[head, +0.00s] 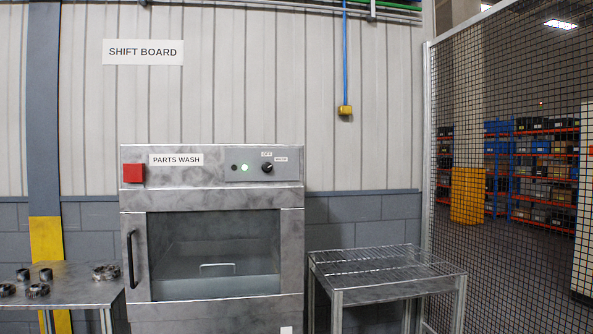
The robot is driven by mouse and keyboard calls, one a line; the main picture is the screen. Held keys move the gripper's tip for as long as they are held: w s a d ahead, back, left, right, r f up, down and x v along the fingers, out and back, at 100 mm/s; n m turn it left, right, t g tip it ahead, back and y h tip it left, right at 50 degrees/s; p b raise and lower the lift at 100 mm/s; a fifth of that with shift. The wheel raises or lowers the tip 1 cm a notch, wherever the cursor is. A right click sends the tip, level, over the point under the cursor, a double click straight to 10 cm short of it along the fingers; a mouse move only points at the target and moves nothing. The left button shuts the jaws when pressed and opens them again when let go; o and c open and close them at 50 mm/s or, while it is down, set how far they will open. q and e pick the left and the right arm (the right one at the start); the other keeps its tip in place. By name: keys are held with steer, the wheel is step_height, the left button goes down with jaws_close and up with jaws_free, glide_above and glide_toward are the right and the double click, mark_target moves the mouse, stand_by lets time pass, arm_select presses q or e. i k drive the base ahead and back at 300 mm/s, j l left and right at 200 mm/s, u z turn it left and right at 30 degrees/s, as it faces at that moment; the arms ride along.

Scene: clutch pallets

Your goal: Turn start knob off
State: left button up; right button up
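The start knob (267,168) is a small black dial on the control panel (238,171) of the parts washer. A small label reading OFF (267,154) sits above it, and a second label (281,159), apparently reading WASH, sits at its upper right. The knob's pointer is too small to read surely. A green light (245,169) glows left of the knob, beside a dark lamp (234,168). The washer (294,240) is a steel cabinet with a windowed door that looks closed. Neither of my grippers is in view.
A red box (133,174) sits at the washer's upper left, and a black door handle (130,259) is below it. A table (75,288) with several metal rings stands left. A wire rack table (385,272) stands right, before a mesh fence (500,200).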

mark_target(267, 167)
steer(key=i+l+z, duration=0.15)
steer(key=i, duration=0.45)
steer(key=i+l+z, duration=0.15)
steer(key=i, duration=0.4)
